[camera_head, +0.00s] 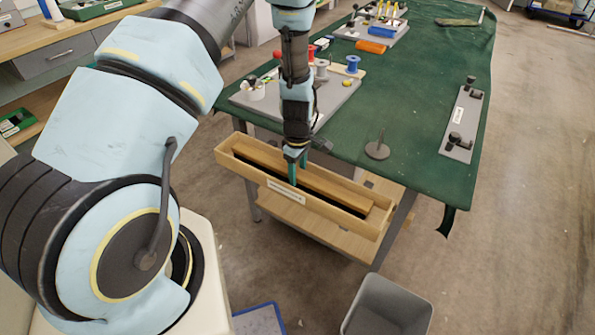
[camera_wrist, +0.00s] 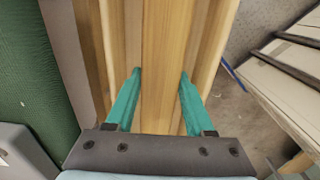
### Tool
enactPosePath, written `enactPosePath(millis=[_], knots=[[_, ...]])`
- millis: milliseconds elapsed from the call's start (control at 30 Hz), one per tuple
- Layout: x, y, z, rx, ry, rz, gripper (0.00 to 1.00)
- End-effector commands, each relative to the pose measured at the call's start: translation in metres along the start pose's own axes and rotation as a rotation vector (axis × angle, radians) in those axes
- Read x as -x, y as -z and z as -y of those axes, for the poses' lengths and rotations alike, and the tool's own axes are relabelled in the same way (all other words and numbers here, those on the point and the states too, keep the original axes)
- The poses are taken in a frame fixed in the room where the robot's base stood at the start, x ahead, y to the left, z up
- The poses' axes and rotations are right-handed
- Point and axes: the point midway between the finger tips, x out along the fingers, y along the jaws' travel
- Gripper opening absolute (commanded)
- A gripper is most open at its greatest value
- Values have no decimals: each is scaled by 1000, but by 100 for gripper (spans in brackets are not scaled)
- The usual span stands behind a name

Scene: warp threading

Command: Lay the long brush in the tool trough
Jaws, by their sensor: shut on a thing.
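The long brush (camera_head: 338,189) is a straight wooden bar with a dark strip along its near side. It lies lengthwise within the tool trough (camera_head: 345,218), a long, open wooden box with a white label at the table's near edge. My gripper (camera_head: 297,172) points down into the trough, its green fingers on either side of the bar near its middle. In the wrist view the bar (camera_wrist: 158,60) runs between the two fingers, with the trough's wall (camera_wrist: 212,50) to the right. I cannot tell whether the brush touches the trough's floor.
The green-covered table (camera_head: 405,130) holds a grey board (camera_head: 335,98) with spools, a round base with an upright pin (camera_head: 377,150) and a grey plate with black knobs (camera_head: 462,125). A grey bin (camera_head: 388,305) stands on the floor below. The table's middle right is mostly clear.

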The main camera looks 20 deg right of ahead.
Motion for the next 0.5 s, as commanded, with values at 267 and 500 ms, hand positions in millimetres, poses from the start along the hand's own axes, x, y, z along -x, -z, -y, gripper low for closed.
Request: enactPosePath(millis=[267, 500], knots=[[-2, 0, 0, 0, -1, 0, 0], [-3, 0, 0, 0, 0, 0, 72]])
